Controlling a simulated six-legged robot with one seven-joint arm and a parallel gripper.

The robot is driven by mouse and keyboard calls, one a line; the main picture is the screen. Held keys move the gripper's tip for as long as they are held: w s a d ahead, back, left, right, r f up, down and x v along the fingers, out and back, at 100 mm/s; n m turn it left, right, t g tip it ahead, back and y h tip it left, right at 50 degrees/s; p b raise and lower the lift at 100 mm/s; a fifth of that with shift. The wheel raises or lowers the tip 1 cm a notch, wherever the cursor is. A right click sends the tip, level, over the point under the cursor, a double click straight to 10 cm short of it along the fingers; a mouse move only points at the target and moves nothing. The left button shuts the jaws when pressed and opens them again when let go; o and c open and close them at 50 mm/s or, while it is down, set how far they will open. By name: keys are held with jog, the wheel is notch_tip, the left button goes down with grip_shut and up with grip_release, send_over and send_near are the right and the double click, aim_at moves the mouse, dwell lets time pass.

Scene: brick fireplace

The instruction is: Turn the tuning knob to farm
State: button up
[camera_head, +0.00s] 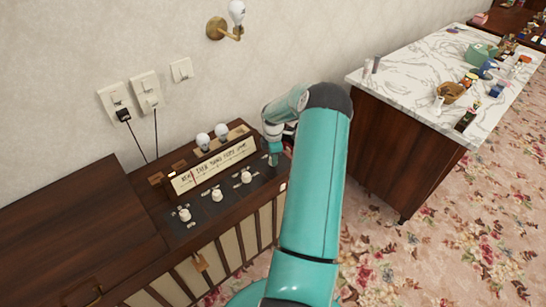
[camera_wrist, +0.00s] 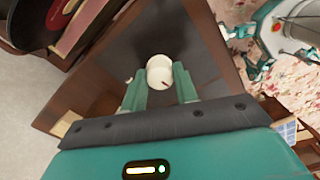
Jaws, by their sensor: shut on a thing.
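The wooden radio (camera_head: 160,195) stands against the wall with a lit dial strip (camera_head: 215,168) of handwritten words, too small to read surely. A red pointer (camera_head: 193,177) shows near the strip's left end. White knobs (camera_head: 184,214) line the dark panel below it. My gripper (camera_wrist: 160,82) is shut on a white knob (camera_wrist: 158,66) at the panel's right end, one finger on each side. The knob has a small dark mark on its near edge. In the head view my gripper (camera_head: 273,160) covers this knob, and its label is hidden.
Two white bulbs (camera_head: 221,131) stand on top behind the dial, left of my arm. Wall plates (camera_head: 146,90) with plugged cords are above. A marble-topped counter (camera_head: 410,80) with small items is at right. Records (camera_wrist: 50,20) show in the wrist view.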

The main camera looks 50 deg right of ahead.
jog(key=m, duration=0.4)
jog(key=shift+m, duration=0.3)
jog(key=m, duration=0.3)
jog(key=shift+m, duration=0.4)
jog(key=m, duration=0.3)
jog(key=shift+m, duration=0.3)
jog(key=m, duration=0.4)
jog(key=shift+m, duration=0.3)
jog(key=m, duration=0.3)
jog(key=shift+w+m, duration=0.1)
jog(key=shift+m, duration=0.2)
jog(key=m, duration=0.8)
jog(key=shift+m, duration=2)
